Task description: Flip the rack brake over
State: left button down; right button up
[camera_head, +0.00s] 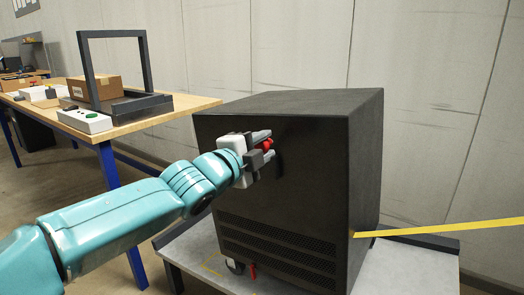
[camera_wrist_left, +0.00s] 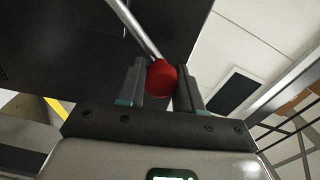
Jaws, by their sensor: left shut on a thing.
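The black rack (camera_head: 325,150) is a large box on a low grey platform. My left gripper (camera_head: 262,146) is at its front face, near the upper part. It is shut on a red knob (camera_head: 267,144). In the left wrist view the round red knob (camera_wrist_left: 161,76) sits between the two fingers, at the end of a thin metal rod (camera_wrist_left: 135,28), which looks like the brake lever. The rod's far end is out of that view. In the head view the fingers hide most of the lever. My right gripper is not in view.
A wooden-topped table (camera_head: 165,118) with blue legs stands at the left, holding a black frame (camera_head: 146,68), a cardboard box (camera_head: 96,88) and a white power strip (camera_head: 85,120). The grey platform (camera_head: 410,265) carries the rack. A yellow strip (camera_head: 450,227) runs right from the rack.

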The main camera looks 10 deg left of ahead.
pick_arm(q)
jog(key=shift+d+f+m, duration=0.2)
jog(key=shift+d+m, duration=0.05)
jog(key=shift+m, duration=0.05)
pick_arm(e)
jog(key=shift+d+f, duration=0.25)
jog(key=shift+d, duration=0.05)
pick_arm(q)
jog(key=c, duration=0.8)
grip_release()
jog(key=shift+s, duration=0.1)
jog(key=p+v, duration=0.2)
jog(key=v, duration=1.4)
jog(key=shift+s, duration=0.15)
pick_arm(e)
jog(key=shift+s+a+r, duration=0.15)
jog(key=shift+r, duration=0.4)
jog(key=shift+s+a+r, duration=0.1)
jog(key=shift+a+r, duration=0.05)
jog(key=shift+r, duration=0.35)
